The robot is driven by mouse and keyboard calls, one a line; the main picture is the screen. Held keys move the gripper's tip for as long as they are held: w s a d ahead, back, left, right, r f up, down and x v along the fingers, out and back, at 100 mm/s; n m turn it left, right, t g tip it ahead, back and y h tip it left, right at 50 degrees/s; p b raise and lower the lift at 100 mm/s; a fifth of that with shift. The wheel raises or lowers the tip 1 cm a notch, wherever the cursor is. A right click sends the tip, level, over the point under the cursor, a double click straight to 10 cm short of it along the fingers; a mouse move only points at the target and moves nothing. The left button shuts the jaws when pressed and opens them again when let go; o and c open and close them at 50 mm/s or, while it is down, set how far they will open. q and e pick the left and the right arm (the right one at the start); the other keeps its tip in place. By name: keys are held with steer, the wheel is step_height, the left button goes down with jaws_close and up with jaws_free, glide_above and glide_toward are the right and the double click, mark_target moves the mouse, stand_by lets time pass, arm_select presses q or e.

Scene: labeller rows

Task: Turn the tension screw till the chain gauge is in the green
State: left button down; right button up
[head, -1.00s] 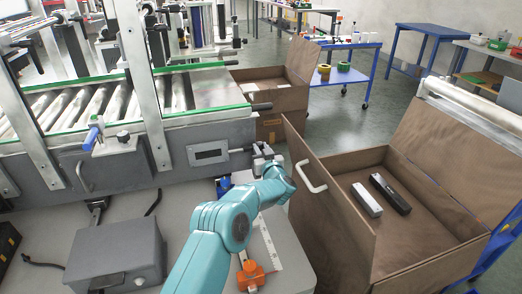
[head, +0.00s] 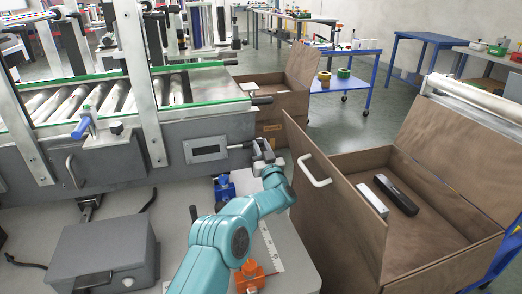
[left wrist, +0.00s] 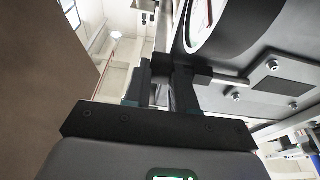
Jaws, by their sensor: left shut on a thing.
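My left gripper (head: 262,152) is at the right end of the grey conveyor frame, just right of a slotted plate. In the left wrist view its dark fingers (left wrist: 172,84) are shut on the tension screw, which they mostly hide. The chain gauge (left wrist: 208,22) is a round white dial in a dark rim at the top of the left wrist view, cut off by the frame edge. A red mark shows on it, but I cannot read the needle or see a green zone. My right gripper is in neither view.
An open brown crate (head: 340,210) with a white handle stands close right of my left arm. Another brown box (head: 283,103) is behind the gripper. A grey box (head: 105,255), a blue clamp (head: 224,188) and an orange part (head: 249,276) are on the bench.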

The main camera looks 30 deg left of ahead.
arm_select(q)
steer(key=c, duration=1.2)
jaws_free()
steer(key=shift+r, duration=0.1)
steer(key=p+v, duration=0.1)
steer(key=v, duration=1.1)
steer(key=s+d+r+g+h+p, duration=0.2)
steer(key=s+d+r+p, duration=0.1)
steer(key=r+p, duration=0.2)
steer(key=x, duration=0.5)
steer(key=b+x, duration=0.1)
steer(key=x, duration=0.9)
steer(key=shift+w+f, duration=0.2)
steer(key=shift+f, duration=0.2)
steer(key=shift+w+a+r, duration=0.1)
steer(key=shift+w+a, duration=0.05)
steer(key=shift+a, duration=0.1)
